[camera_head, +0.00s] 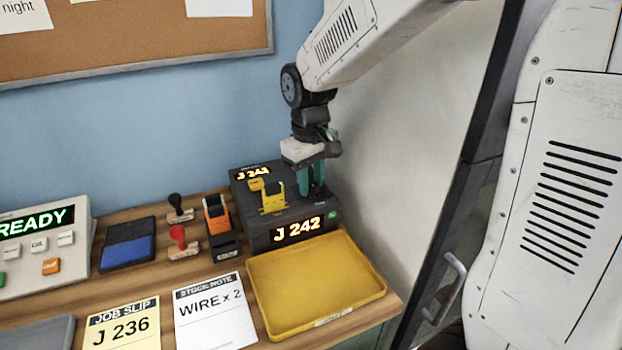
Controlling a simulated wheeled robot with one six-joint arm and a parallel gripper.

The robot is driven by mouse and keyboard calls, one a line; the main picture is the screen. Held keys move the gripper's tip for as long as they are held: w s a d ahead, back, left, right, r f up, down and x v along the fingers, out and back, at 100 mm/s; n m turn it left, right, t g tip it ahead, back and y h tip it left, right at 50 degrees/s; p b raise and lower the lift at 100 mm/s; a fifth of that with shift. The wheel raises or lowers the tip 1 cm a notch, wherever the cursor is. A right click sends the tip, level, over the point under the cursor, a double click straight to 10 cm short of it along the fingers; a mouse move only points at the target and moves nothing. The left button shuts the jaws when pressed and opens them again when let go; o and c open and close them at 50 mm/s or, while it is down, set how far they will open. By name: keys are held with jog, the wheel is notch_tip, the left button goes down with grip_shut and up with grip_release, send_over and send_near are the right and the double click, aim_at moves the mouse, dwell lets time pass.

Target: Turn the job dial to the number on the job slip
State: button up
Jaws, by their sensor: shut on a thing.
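The job slip (121,323) is a yellow paper at the front left of the bench and reads "J 236". A dark box (262,233) stands at the back right, with a lit front display (297,229) reading "J 242". A smaller lit display (252,174) on its top starts "J 24"; its last digit is hard to read. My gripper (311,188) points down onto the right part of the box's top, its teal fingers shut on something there. The fingers hide what they hold, likely the job dial.
A yellow bracket (271,197) stands on the box just left of my fingers. A yellow tray (258,297), empty, lies in front. Stamps (181,241), a blue ink pad (128,252) and a "READY" console (45,262) stand left. A wall is close on the right.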

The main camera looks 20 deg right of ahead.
aim_at(311, 185)
jog(key=shift+n, duration=1.9)
jog(key=o, duration=1)
jog(key=shift+c, duration=0.2)
jog(key=shift+r, duration=0.1)
notch_tip(311, 185, up, 8)
jog(key=shift+a+f, duration=0.1)
jog(key=shift+f, duration=0.05)
